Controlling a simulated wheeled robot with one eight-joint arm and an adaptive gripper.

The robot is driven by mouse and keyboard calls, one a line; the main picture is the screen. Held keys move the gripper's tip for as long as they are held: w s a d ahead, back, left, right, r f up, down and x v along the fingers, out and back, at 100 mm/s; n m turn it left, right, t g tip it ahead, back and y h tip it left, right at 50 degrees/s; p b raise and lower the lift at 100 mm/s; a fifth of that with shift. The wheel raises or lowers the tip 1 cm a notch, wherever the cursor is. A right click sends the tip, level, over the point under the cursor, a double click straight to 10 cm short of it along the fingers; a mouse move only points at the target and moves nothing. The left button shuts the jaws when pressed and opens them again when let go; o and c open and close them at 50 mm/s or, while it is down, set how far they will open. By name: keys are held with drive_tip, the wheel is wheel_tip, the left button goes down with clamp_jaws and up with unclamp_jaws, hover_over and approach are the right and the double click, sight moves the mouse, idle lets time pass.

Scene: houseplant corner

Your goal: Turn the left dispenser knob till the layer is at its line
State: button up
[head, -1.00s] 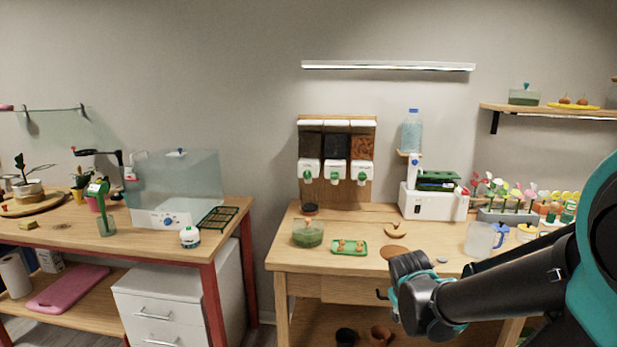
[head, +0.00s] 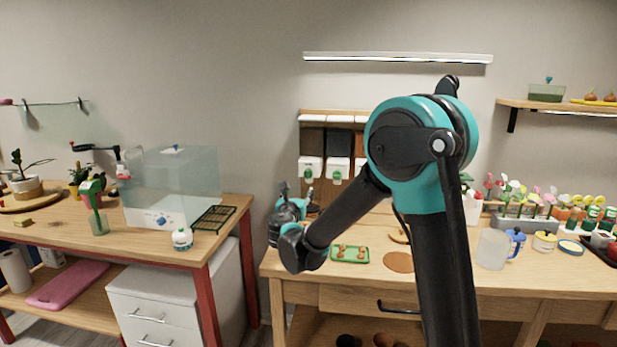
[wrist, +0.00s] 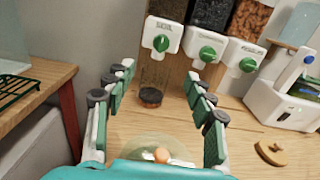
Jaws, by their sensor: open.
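A dispenser rack with three clear bins hangs above the right table. The left dispenser (head: 312,142) holds brown-black material, and its white outlet carries a green knob (wrist: 161,43). In the head view that knob (head: 308,175) shows just above my gripper (head: 286,206). In the wrist view my gripper (wrist: 160,80) is open and empty, its fingers spread below and in front of the left knob, apart from it. A small dark-rimmed container (wrist: 150,97) stands on the table under the left outlet. I cannot make out a layer or its line.
The middle knob (wrist: 207,54) and right knob (wrist: 247,64) sit close by. A clear bowl (wrist: 130,150) lies under my gripper. A green tray (head: 350,254) and white machine (wrist: 285,105) are on the table. A glass tank (head: 175,180) stands on the left table.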

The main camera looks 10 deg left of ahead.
sight(307, 175)
drive_tip(key=w, duration=1.6)
drive_tip(key=shift+w+d, duration=0.4)
drive_tip(key=c, duration=1.2)
